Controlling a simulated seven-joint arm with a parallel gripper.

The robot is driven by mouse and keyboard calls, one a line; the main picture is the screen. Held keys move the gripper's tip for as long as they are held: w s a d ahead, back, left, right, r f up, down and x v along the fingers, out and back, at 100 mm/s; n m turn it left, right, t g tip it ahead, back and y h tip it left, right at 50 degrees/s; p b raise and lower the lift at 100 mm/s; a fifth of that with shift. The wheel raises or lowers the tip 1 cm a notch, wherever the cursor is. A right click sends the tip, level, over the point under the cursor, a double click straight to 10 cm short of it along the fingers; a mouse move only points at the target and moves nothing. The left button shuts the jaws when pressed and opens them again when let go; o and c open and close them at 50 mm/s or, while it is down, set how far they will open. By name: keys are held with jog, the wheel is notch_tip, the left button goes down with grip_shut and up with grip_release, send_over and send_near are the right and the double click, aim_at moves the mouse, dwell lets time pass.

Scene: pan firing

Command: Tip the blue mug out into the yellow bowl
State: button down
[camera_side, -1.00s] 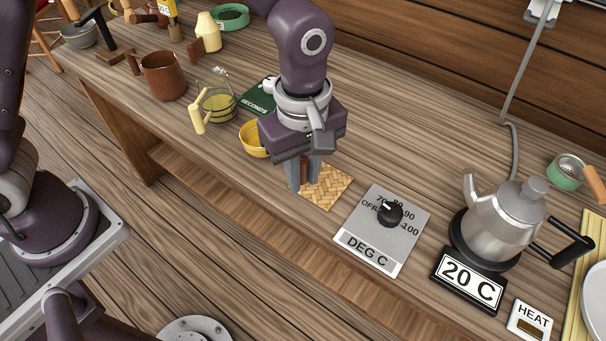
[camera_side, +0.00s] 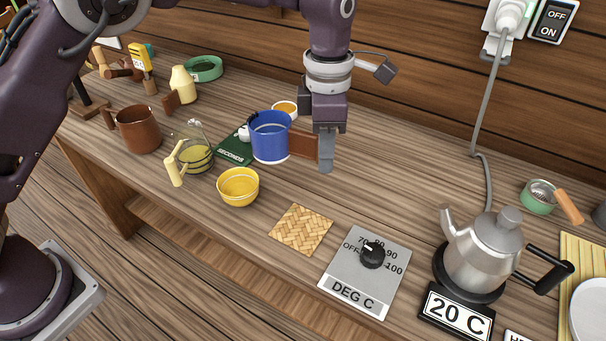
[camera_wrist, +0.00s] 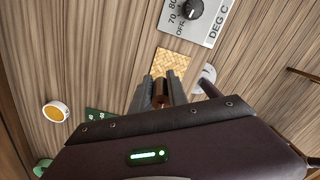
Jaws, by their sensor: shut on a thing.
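The blue mug (camera_side: 270,139) is upright in the side view, behind and to the right of the yellow bowl (camera_side: 238,188). Its brown handle (camera_side: 304,146) points right. My gripper (camera_side: 326,152) is shut on this handle; the wrist view shows the handle (camera_wrist: 160,97) between my fingers (camera_wrist: 160,90). I cannot tell whether the mug's base touches the bench. Its contents cannot be seen. The yellow bowl sits upright on the bench, apart from the mug, and looks empty.
A green SECONDS pad (camera_side: 234,150) and glass vessel (camera_side: 195,155) are left of the mug. A small dish with orange contents (camera_side: 285,107) is close behind it. A woven mat (camera_side: 301,229), dial panel (camera_side: 362,285) and kettle (camera_side: 485,250) are right of the bowl.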

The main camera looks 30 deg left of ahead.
jog(key=w+d+n, duration=0.2)
jog(key=w+n, duration=0.4)
jog(key=shift+n, duration=0.4)
notch_tip(320, 180, down, 13)
jog(key=shift+s+r, duration=0.1)
jog(key=shift+s, duration=0.05)
jog(key=shift+a, duration=0.1)
jog(key=shift+s+a+r+t+h, duration=0.15)
jog(key=shift+a+r+h, duration=0.15)
jog(key=shift+r+h, duration=0.15)
jog(key=shift+a+r+t+h, duration=0.15)
jog(key=shift+a+r+h, duration=0.1)
jog(key=shift+r+h, duration=0.15)
